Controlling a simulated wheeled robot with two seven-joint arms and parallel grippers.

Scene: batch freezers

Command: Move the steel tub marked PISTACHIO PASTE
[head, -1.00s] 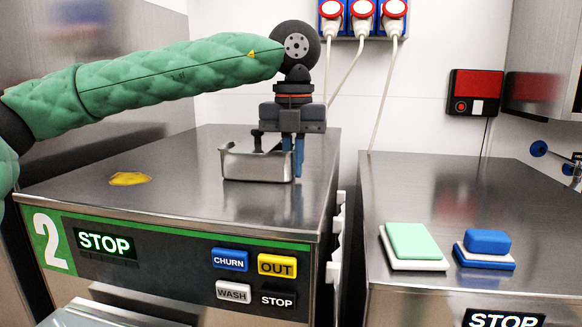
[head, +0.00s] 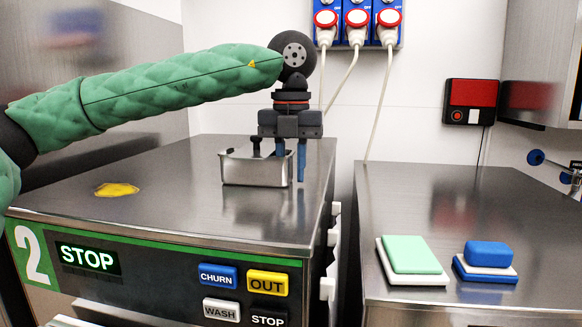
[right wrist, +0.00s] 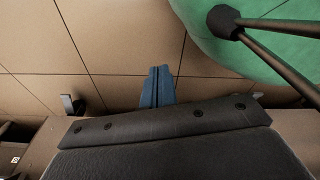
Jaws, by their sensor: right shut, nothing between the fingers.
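A steel tub (head: 255,170) stands upright on top of the freezer marked 2 in the head view. No label shows on its visible side. My left gripper (head: 291,160) is at the tub's right end, with its fingers pointing down. The blue fingers are apart: one goes down inside the rim and the other hangs outside, to the right of the end wall. A dark knob or handle sticks up above the tub's back rim. My right gripper (right wrist: 157,88) shows in the right wrist view, with its blue fingers together and empty.
A yellow smear (head: 117,189) lies on the freezer top (head: 160,225), left of the tub. On the right-hand steel top (head: 400,205) sit a green-and-white block (head: 412,260) and a blue-and-white block (head: 486,262). The back of that top is clear.

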